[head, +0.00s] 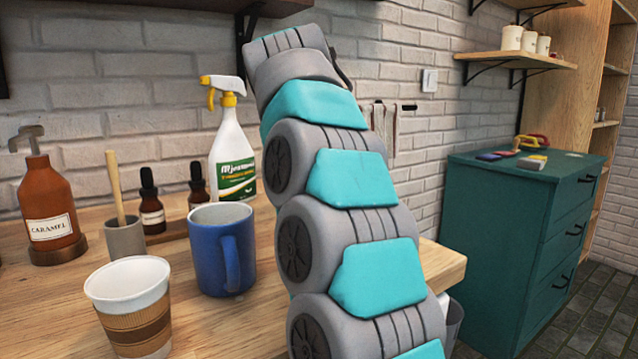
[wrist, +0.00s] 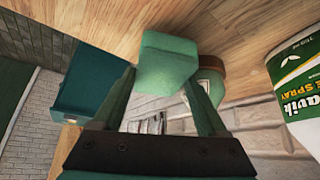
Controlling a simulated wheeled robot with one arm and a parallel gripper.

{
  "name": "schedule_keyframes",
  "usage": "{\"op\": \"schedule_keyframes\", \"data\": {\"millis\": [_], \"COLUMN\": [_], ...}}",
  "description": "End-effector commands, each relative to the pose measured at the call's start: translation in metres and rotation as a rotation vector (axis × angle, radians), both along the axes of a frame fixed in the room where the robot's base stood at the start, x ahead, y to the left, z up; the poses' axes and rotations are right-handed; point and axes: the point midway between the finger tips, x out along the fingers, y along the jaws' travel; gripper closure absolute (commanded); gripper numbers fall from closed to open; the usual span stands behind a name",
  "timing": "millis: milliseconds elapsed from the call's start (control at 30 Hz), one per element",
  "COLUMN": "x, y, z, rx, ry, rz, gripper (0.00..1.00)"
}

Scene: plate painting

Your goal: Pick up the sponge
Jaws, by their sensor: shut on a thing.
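The sponge (wrist: 166,62) shows in the wrist view as a green block between the two fingers of my gripper (wrist: 162,76). The fingers are shut on it from both sides. Wooden tabletop shows behind the sponge in that view; I cannot tell whether the sponge touches it. In the head view my arm hides the gripper and the sponge.
A spray bottle (head: 233,155) stands left of my arm and shows in the wrist view (wrist: 296,85). A blue mug (head: 222,250), paper cup (head: 130,300) and caramel bottle (head: 48,205) stand on the table (head: 60,310). A teal cabinet (head: 500,240) is right.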

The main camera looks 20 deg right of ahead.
Motion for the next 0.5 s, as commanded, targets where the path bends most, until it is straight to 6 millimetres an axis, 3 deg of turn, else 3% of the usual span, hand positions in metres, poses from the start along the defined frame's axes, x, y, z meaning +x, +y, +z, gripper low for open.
{"op": "schedule_keyframes", "data": {"millis": [133, 367, 500], "x": [-0.001, -0.035, -0.064], "y": [-0.001, -0.004, -0.007], "z": [0.016, 0.012, 0.015], "rx": [-0.002, -0.001, -0.001], "ry": [0.003, -0.001, -0.003], "rz": [-0.002, 0.0, -0.001], "gripper": [0.84, 0.84, 0.84]}}
